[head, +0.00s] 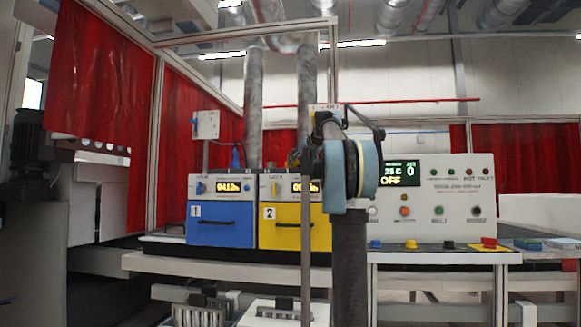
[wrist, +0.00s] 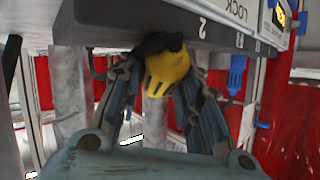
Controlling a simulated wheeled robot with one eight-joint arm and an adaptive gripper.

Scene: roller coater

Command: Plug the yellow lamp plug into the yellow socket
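The yellow lamp plug (wrist: 168,72) shows in the wrist view between the blue-grey fingers of my gripper (wrist: 160,80). The fingers close in on it, and I take them as shut on it, though the contact is partly hidden. A black part (wrist: 157,44) joins the plug's end at the edge of the unit marked 2. Whether the plug is seated in the yellow socket cannot be told; the socket itself is hidden. In the head view my gripper (head: 300,158) is at the top of the yellow unit (head: 284,236), mostly blocked by my wrist.
The blue unit (head: 220,232) stands left of the yellow one. A blue plug (head: 236,157) stands upright on it and shows in the wrist view (wrist: 236,75). A grey control panel (head: 455,205) stands to the right. Vertical pipes rise behind the units.

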